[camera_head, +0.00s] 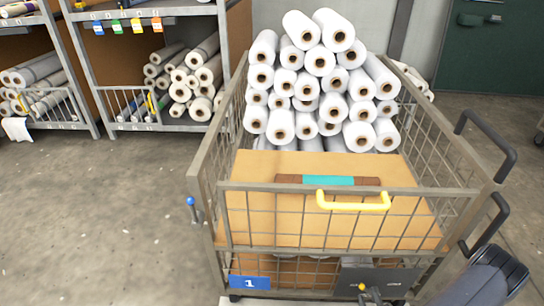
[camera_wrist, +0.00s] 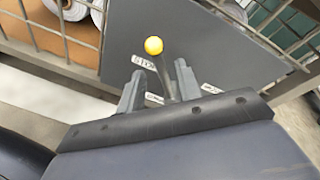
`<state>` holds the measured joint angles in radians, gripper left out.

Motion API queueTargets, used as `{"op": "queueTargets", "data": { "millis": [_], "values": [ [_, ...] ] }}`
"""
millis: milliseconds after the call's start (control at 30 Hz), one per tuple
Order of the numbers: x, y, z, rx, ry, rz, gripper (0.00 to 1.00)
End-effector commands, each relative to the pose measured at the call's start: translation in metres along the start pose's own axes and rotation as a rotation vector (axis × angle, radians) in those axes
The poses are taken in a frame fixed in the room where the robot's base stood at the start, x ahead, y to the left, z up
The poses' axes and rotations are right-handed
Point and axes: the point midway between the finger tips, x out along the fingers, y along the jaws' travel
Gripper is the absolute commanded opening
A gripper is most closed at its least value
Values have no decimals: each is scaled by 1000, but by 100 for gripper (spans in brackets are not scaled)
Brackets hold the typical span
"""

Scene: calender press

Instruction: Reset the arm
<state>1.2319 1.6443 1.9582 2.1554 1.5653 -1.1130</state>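In the wrist view my gripper (camera_wrist: 160,82) has its two grey fingers apart. A lever with a yellow ball knob (camera_wrist: 153,46) stands between or just beyond them; I cannot tell whether either finger touches it. The lever is in front of a grey plate (camera_wrist: 190,35) with small white labels. The yellow knob also shows at the bottom of the head view (camera_head: 361,287), in front of the grey plate (camera_head: 385,278) on the cart's front. My dark arm link shows at the lower right of the head view; the fingers are not clearly seen there.
A wire-mesh cart (camera_head: 330,190) holds several white rolls (camera_head: 310,80) and brown board, with a yellow handle (camera_head: 353,203) and blue "1" sign (camera_head: 250,282). A blue-knobbed pin (camera_head: 191,202) is at its left. Shelves of rolls (camera_head: 150,15) stand behind. Floor at left is clear.

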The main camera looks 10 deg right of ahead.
Motion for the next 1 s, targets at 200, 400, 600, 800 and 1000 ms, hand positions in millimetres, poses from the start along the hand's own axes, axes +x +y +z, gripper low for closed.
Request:
{"op": "queueTargets", "data": {
  "millis": [200, 400, 600, 800, 1000],
  "values": [
    [22, -1, 1, 9, -5, 0, 33],
    [19, -5, 4, 113, -23, 16, 33],
    [18, -5, 5, 151, -32, 23, 33],
    [18, -5, 5, 153, -32, 24, 33],
    [18, -4, 6, 155, -31, 28, 33]
  ]
}}
